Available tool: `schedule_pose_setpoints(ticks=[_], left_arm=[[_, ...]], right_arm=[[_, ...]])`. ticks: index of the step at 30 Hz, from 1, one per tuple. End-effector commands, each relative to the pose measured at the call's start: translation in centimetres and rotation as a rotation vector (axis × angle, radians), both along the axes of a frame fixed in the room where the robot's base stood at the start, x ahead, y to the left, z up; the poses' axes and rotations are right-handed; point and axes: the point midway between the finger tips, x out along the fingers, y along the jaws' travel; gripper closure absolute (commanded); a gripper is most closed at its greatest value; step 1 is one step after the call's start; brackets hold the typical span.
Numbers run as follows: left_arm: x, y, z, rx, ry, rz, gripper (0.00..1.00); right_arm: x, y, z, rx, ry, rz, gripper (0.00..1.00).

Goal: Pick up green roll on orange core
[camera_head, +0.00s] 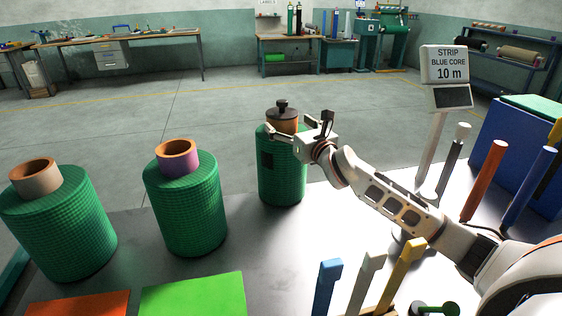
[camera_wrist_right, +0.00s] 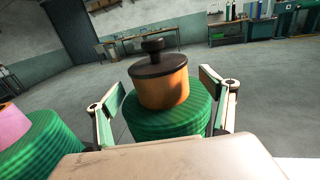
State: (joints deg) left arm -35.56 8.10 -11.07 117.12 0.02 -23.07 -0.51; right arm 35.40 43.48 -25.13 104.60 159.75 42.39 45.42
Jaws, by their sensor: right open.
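The green roll on an orange core (camera_head: 282,180) stands upright at the far edge of the grey table. Its orange core (camera_head: 287,122) rises from the top and carries a dark cap with a knob. In the right wrist view the core (camera_wrist_right: 164,90) is in the middle, with the green netting (camera_wrist_right: 165,120) below. My right gripper (camera_head: 300,130) is open beside the top of this roll. In the wrist view its fingers (camera_wrist_right: 160,97) stand left and right of the core, with gaps showing. I cannot tell how far they reach around it. My left gripper is not in view.
A green roll on a purple core (camera_head: 185,205) and one on a beige core (camera_head: 60,225) stand to the left. Orange (camera_head: 80,304) and green (camera_head: 195,296) panels lie in front. Coloured posts and a sign reading STRIP BLUE CORE 10 m (camera_head: 447,66) stand right.

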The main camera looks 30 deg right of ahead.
Motion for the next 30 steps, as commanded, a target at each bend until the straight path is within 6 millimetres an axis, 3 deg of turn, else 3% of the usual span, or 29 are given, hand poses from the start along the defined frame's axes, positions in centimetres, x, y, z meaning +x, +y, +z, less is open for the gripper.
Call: schedule_pose_setpoints(ticks=[9,18,27,30], left_arm=[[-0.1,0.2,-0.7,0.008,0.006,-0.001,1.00],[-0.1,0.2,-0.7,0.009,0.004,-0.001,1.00],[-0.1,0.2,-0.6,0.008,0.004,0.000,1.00],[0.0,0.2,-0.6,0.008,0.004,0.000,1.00]], right_arm=[[4.1,0.0,-0.7,0.000,0.001,0.000,0.18],[4.4,-0.1,-0.6,-0.001,0.001,0.000,0.18],[4.4,-0.1,-0.6,-0.001,0.001,0.000,0.94],[4.4,-0.1,0.1,-0.002,-0.011,0.001,0.94]])
